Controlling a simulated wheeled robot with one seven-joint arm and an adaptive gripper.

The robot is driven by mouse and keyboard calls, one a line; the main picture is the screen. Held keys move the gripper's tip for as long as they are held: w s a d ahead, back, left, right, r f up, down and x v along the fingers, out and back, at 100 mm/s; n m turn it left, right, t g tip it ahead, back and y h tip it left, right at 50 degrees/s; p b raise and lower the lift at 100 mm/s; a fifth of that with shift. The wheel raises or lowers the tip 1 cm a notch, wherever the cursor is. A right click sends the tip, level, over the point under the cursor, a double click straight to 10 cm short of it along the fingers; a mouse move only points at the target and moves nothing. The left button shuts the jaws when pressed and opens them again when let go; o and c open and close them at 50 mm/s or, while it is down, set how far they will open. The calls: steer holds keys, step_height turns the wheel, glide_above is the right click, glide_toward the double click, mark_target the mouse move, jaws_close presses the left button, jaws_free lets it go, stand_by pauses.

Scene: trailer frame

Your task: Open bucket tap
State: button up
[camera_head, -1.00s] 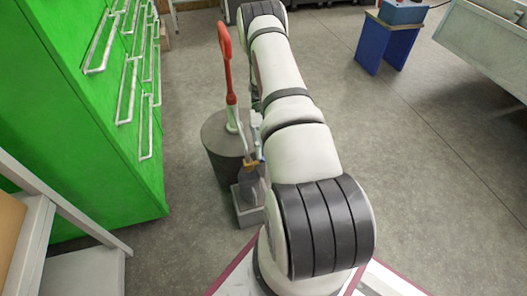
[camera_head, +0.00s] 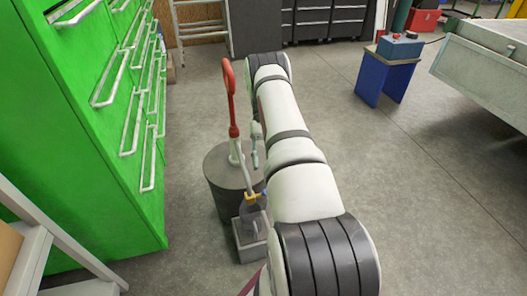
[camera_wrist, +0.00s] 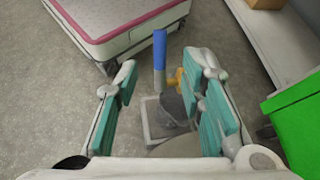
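A dark grey drum (camera_head: 222,195) stands on the floor left of my arm, with a red-handled pump (camera_head: 231,100) upright on its lid.
A green drawer cabinet (camera_head: 85,120) with protruding handles stands at left. A white shelf (camera_head: 38,235) is at lower left. A blue stand (camera_head: 387,75) and grey trailer frame (camera_head: 487,65) are at right. Open floor (camera_head: 400,190) lies right of my arm.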

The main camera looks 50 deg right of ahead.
steer(key=shift+v, duration=1.85)
